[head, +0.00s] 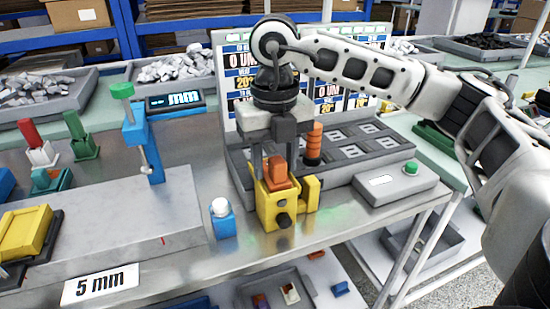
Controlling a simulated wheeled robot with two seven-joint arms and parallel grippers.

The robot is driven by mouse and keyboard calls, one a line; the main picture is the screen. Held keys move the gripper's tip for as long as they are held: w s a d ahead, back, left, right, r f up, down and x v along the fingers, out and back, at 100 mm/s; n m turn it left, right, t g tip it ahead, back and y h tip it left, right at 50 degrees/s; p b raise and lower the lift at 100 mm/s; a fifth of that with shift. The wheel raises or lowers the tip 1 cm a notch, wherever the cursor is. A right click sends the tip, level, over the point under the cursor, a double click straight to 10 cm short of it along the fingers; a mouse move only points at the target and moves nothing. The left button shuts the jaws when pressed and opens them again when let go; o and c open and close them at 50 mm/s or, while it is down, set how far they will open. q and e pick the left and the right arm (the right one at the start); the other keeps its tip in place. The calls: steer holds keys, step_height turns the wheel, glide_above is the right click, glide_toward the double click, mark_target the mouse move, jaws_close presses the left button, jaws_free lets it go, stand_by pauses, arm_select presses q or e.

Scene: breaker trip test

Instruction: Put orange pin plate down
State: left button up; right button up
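The orange pin plate (279,173) is a small upright orange piece at the top of a yellow fixture (270,207) near the table's front edge. My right gripper (275,168) points straight down over the fixture, with its dark fingers apart and the orange piece between their tips. I cannot tell whether both fingers press on it. The plate's lower part is hidden in or behind the yellow fixture. My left gripper is not in view.
A grey tester bed (345,150) with an orange-and-black cylinder (313,145) stands behind the fixture. A grey box with a green button (410,168) is to the right. A blue block with a white knob (222,218) stands close at left, beside a grey slab (110,225).

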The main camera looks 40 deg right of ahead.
mark_target(275, 157)
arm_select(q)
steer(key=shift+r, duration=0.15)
arm_select(e)
steer(key=shift+r, duration=0.2)
arm_select(q)
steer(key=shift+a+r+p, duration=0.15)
steer(key=shift+p, duration=0.9)
arm_select(e)
step_height(275, 157, up, 12)
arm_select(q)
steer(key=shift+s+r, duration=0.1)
arm_select(e)
steer(key=shift+f, duration=0.1)
